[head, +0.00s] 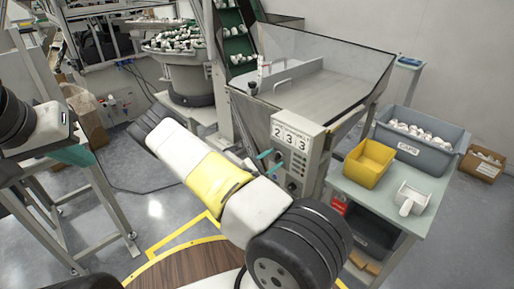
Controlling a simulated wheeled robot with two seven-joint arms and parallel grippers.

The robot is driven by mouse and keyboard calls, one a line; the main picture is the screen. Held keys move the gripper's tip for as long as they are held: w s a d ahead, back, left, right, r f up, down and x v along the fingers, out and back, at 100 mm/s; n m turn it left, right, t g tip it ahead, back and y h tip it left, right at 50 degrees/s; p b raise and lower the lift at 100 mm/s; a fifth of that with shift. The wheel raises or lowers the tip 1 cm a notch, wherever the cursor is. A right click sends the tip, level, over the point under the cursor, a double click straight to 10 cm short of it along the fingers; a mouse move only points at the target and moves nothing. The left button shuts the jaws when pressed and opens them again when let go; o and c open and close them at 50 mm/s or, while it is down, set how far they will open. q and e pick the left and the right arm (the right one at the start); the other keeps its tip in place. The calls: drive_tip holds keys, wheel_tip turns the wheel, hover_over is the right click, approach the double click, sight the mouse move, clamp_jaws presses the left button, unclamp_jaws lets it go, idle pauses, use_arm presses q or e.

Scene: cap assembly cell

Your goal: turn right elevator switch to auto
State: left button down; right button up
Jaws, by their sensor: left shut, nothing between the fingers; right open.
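A grey control box (312,147) with a panel reading 2 3 3 is on the front of the hopper machine. Small dark knobs (292,186) show on the lower part of its face. Which one is the right elevator switch, and its setting, I cannot tell. My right gripper (270,161) has its two teal fingers apart, close in front of the panel; whether they touch a knob is unclear. The rest of that gripper is hidden behind my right arm. My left gripper (76,155) is shut and empty at the far left, away from the box.
A hopper (325,85) with clear walls rises behind the box. A side table (425,222) at right holds a yellow bin (368,164), a grey bin (418,147) of white parts and a white scoop (412,198). A parts bowl (190,72) and green conveyor (238,45) stand behind.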

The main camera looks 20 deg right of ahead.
drive_tip(key=v, duration=0.7)
drive_tip(key=shift+s+a, duration=0.15)
drive_tip(key=shift+a, duration=0.2)
drive_tip(key=s+a+r+m+y, duration=0.4)
drive_tip(key=s+r+m+y, duration=0.1)
drive_tip(key=r, duration=0.7)
drive_tip(key=s+a+r+m+y, duration=0.5)
drive_tip(key=s+r+y, duration=0.2)
drive_tip(key=s+r, duration=0.3)
drive_tip(key=s+a+r+m+y, duration=0.5)
drive_tip(key=s+r+y, duration=0.1)
drive_tip(key=r, duration=0.7)
drive_tip(key=shift+s+a+r+g+y, duration=0.2)
drive_tip(key=shift+s+r+g+y, duration=0.15)
drive_tip(key=shift+s, duration=0.4)
